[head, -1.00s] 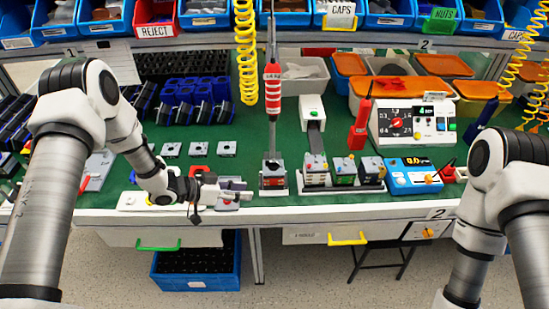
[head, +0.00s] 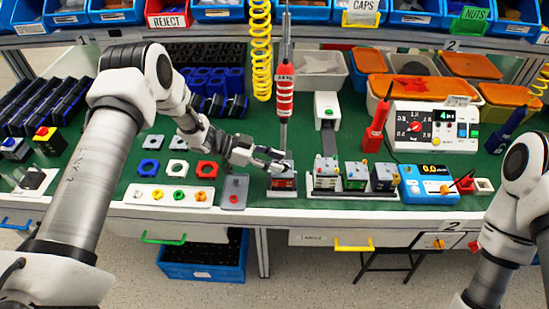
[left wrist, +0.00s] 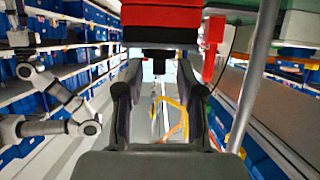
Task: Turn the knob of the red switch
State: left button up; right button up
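The red switch (head: 281,183) stands on the green bench below the hanging screwdriver, its top partly hidden by my left gripper (head: 272,161). In the left wrist view, a red block (left wrist: 160,18) at the top edge appears to be this switch. A black knob-like part (left wrist: 159,62) juts from it between the fingertips of my left gripper (left wrist: 160,72). The fingers are apart, with a visible gap on each side of that part. My right arm shows at the right of the head view, but its gripper is out of frame.
A screwdriver (head: 284,95) hangs just above the switch. A rack of several switches (head: 353,193) stands to its right, beside a blue meter (head: 428,184). A grey tray (head: 234,193) and a white tray with coloured knobs (head: 158,196) lie left.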

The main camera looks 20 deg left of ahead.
pick_arm(q)
jog(key=shift+s+r, duration=0.1)
grip_shut()
